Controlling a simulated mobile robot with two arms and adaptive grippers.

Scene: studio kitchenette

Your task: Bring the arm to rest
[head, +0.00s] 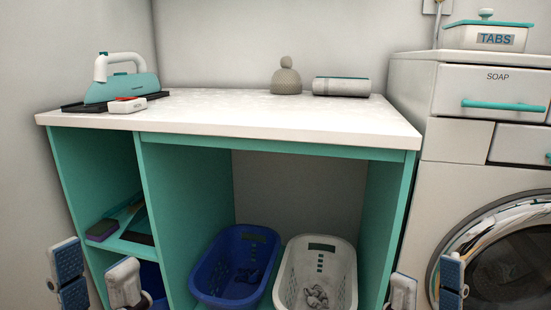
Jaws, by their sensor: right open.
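My left gripper (97,279) is at the lower left, in front of the cabinet's left side. Its two fingers are apart with nothing visible between them. The lower parts of both grippers and most of my arms are cut off by the frame's bottom edge.
A teal iron (128,86) stands on the counter's left, a knit hat (286,79) and grey roll (341,87) at the back. A blue basket (208,278) and white basket (338,262) sit beneath. The washing machine (440,205) stands right. The counter's front is clear.

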